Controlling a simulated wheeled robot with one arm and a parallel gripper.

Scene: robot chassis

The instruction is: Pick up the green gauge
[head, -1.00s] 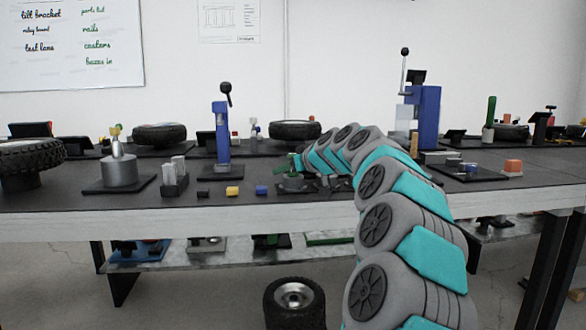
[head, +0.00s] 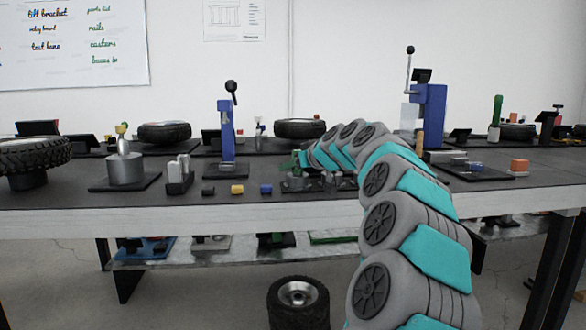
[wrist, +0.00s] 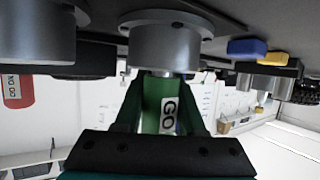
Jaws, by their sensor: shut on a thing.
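The green gauge (wrist: 152,103), with a white "GO" label, stands between the fingers of my gripper (wrist: 163,88) in the wrist view, which looks upside down. My gripper is shut on it. A short metal pin at the gauge's end meets a grey round holder (wrist: 165,42); I cannot tell whether the pin is still inside it. In the head view the green gauge (head: 295,158) is a small patch above its holder on the bench, and my arm partly hides the gripper.
A red "NO GO" gauge (wrist: 17,87) is at the left of the wrist view. Blue (head: 266,189), yellow (head: 237,189) and black (head: 208,190) small blocks lie left of the holder. A blue press (head: 226,135) stands behind them. A taller blue press (head: 432,115) stands right of my arm.

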